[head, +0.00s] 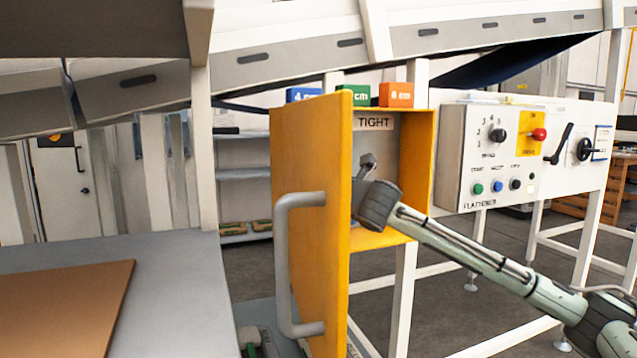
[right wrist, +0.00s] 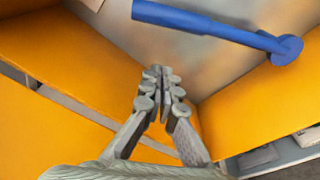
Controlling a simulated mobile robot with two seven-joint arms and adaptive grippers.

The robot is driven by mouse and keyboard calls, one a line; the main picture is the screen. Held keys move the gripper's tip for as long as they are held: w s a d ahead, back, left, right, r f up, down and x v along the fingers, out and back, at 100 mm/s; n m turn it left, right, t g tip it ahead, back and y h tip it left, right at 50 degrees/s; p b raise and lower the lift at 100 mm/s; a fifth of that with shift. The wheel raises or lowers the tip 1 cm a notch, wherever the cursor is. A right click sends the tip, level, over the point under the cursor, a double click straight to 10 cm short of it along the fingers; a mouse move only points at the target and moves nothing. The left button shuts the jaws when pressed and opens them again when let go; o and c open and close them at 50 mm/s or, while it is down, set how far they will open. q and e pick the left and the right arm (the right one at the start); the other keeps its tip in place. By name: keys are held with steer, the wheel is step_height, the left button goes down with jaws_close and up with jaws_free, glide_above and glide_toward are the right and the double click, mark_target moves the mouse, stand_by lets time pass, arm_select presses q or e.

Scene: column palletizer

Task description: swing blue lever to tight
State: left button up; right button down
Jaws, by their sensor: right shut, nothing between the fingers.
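The blue lever (right wrist: 208,24) shows in the right wrist view, running across the top from upper left to a round blue hub (right wrist: 287,50) at the right. A white TIGHT label (head: 375,122) is on the upper back wall inside the open yellow box (head: 421,160). My right gripper (head: 368,161) reaches into the box below this label. In the right wrist view its fingertips (right wrist: 159,74) are together and empty, pointing toward the back wall and apart from the lever in the picture. My left gripper is not in view.
The yellow door (head: 311,222) with its grey handle (head: 283,262) stands open at the box's left. Blue (head: 304,94), green (head: 355,94) and orange (head: 396,94) blocks sit on top. A control panel (head: 487,160) stands right; a grey table (head: 180,290) is at left.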

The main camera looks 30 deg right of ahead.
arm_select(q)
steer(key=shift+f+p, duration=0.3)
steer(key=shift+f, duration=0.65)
arm_select(e)
steer(key=d, duration=0.1)
steer(key=w+d+r, duration=0.1)
steer(key=d, duration=0.1)
steer(key=shift+w+d+r, duration=0.2)
steer(key=shift+w+r, duration=0.05)
steer(key=shift+r, duration=0.1)
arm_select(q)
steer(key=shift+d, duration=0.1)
arm_select(e)
steer(key=shift+d+r, duration=0.1)
steer(key=shift+r, duration=0.05)
